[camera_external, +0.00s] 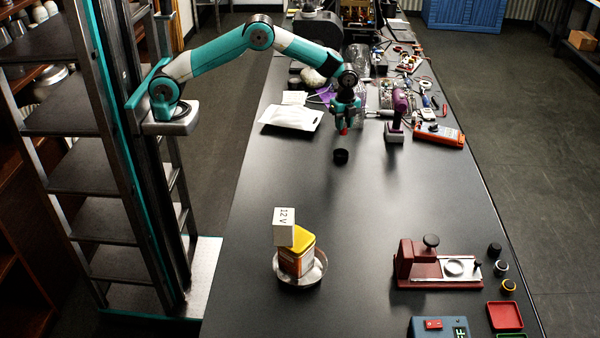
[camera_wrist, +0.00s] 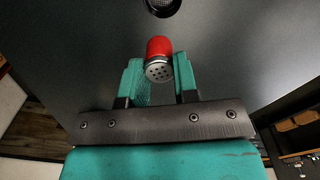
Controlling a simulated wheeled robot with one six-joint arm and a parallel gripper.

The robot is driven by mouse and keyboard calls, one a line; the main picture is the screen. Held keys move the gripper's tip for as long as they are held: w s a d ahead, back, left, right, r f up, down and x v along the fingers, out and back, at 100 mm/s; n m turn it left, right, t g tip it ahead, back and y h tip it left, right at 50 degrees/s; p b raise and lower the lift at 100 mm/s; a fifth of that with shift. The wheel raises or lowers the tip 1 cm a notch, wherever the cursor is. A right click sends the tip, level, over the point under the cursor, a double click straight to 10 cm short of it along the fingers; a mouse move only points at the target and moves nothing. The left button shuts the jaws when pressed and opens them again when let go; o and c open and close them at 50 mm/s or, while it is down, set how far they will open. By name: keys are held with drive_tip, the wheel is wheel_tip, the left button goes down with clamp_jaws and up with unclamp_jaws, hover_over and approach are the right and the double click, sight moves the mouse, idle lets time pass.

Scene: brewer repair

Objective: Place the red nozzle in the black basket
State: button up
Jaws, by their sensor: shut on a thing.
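My gripper (camera_external: 345,121) points down over the table and is shut on the red nozzle (camera_external: 344,131). In the wrist view the nozzle (camera_wrist: 159,47) sits between the two teal fingers. Its red end points away from the palm and its perforated metal end faces the camera. The small black basket (camera_external: 341,157) stands on the table, just below the gripper in the external view. The nozzle is above the table and apart from the basket. In the wrist view the basket (camera_wrist: 163,5) is cut off by the top edge, beyond the nozzle.
A purple cordless drill (camera_external: 399,108) and an orange tool (camera_external: 439,135) stand to the right of the gripper. A white packet (camera_external: 291,117) lies to the left. A metal bowl (camera_external: 318,271) with boxes and a red fixture (camera_external: 420,262) are nearer the camera. The middle table is clear.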

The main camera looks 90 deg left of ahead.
drive_tip(key=shift+a+f, duration=0.2)
drive_tip(key=shift+a, duration=0.45)
drive_tip(key=f+b, duration=0.6)
drive_tip(key=f, duration=0.5)
drive_tip(key=shift+a+f, duration=0.1)
drive_tip(key=shift+a, duration=0.1)
drive_tip(key=o, duration=1)
